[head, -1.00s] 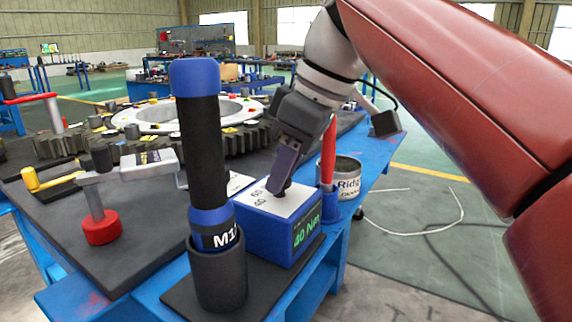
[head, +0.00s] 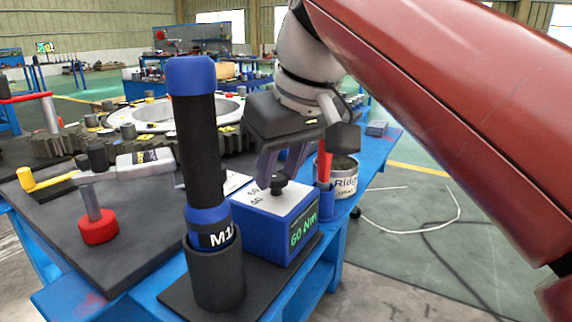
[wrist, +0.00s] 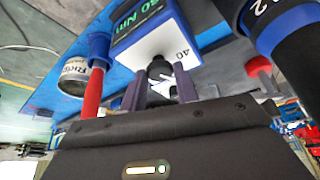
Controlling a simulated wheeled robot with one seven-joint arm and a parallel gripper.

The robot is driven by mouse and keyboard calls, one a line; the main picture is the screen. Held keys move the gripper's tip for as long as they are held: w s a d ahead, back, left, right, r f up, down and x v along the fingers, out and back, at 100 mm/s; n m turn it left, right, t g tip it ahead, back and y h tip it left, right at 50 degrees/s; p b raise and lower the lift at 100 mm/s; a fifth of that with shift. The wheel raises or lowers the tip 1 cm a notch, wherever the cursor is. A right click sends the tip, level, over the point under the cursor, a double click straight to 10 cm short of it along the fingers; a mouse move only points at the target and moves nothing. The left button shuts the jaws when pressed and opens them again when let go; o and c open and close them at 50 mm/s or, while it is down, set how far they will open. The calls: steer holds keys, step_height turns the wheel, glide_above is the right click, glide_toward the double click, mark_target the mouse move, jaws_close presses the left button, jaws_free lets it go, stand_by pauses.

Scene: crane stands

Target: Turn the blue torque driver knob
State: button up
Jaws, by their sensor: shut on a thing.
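The blue torque driver box (head: 262,228) stands on a dark mat near the table's front. Its white top carries a small black knob (head: 279,184) and the marks 60 and 40. Its green display (head: 303,226) reads 60 Nm. My gripper (head: 280,176) points down over the box, with its purple fingers on both sides of the knob. In the wrist view, the knob (wrist: 160,70) sits between the two fingers, which are shut on it.
A tall black and blue tool marked M1 (head: 203,150) stands in a dark holder left of the box. A red-handled tool (head: 325,165) and a labelled tin (head: 345,180) stand close on the right. A torque wrench (head: 140,165) lies behind on the left.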

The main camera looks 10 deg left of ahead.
stand_by(0.3)
steer(key=o, duration=1)
steer(key=shift+c, duration=0.2)
steer(key=v, duration=0.8)
